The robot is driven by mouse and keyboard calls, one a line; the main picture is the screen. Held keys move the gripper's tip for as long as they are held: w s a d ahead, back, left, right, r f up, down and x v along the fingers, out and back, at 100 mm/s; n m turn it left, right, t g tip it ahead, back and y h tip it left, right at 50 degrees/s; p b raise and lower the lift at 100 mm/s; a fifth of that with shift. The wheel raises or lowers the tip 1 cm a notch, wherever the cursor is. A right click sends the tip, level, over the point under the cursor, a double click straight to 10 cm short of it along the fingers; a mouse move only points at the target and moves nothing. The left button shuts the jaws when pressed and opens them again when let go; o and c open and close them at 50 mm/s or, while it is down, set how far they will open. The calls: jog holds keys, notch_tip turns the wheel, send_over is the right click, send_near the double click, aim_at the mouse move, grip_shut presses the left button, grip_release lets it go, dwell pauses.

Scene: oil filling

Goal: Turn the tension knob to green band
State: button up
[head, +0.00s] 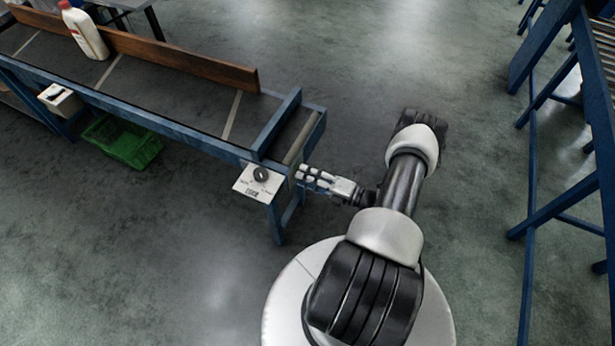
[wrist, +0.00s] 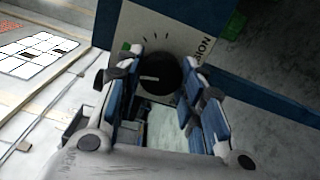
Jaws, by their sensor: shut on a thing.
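The black round tension knob (wrist: 158,74) sits on a pale panel (wrist: 176,42) in the wrist view, with tick marks around it and lettering ending in "SION" at its right. A white pointer line on the knob points left. A green patch (wrist: 127,46) shows at the panel's upper left, partly covered by a finger. My gripper (wrist: 161,66) is shut on the knob, its blue-padded fingers on either side. In the head view my gripper (head: 303,173) reaches the near end of the blue conveyor (head: 180,128); the knob cannot be made out there.
A white bottle (head: 84,32) stands on the far belt beside a wooden rail (head: 180,60). A green crate (head: 122,140) lies below. Blue racks (head: 560,130) stand right, with clear floor between.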

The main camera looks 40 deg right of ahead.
jog(key=shift+m, duration=1.1)
jog(key=o, duration=1.1)
jog(key=shift+c, duration=0.2)
jog(key=v, duration=1.2)
